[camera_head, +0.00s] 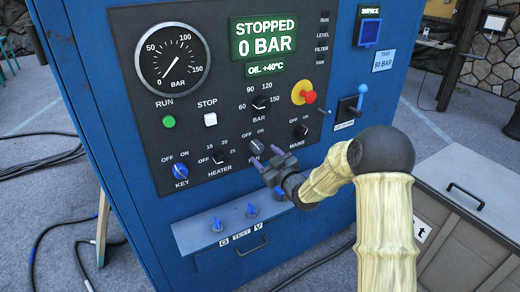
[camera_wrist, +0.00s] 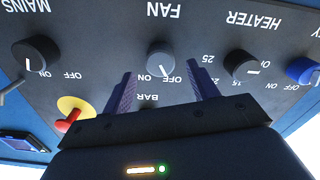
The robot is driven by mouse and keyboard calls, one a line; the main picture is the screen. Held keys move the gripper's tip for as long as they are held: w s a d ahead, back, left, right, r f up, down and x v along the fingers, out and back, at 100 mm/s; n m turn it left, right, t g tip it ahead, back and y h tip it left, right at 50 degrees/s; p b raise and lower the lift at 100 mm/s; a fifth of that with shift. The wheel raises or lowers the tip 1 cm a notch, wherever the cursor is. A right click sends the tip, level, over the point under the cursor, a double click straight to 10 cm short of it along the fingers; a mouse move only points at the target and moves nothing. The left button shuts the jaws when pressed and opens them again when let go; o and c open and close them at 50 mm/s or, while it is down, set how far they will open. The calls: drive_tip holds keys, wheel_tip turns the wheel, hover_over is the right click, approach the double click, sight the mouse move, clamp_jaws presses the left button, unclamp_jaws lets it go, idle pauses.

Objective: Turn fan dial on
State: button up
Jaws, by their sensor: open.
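The fan dial (camera_head: 256,146) is a dark round knob on the black control panel, under OFF and ON labels. In the upside-down wrist view the fan dial (camera_wrist: 160,58) shows below the word FAN, with its pale mark on the side of the labels, seemingly nearer OFF. My gripper (camera_head: 266,159) is in front of the dial and partly covers its label in the head view. In the wrist view my gripper (camera_wrist: 161,70) is open and empty, its two fingers spread to either side of the dial. I cannot tell whether they touch the panel.
The heater dial (camera_head: 219,157) and mains dial (camera_head: 300,131) flank the fan dial. The blue key switch (camera_head: 181,170) is farther left. A red emergency button (camera_head: 309,97) and the bar dial (camera_head: 260,104) are above. A ledge with blue valves (camera_head: 251,211) juts out below. The screen (camera_head: 263,39) reads STOPPED, 0 BAR.

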sight(259, 150)
drive_tip(key=x, duration=0.4)
drive_tip(key=c, duration=1)
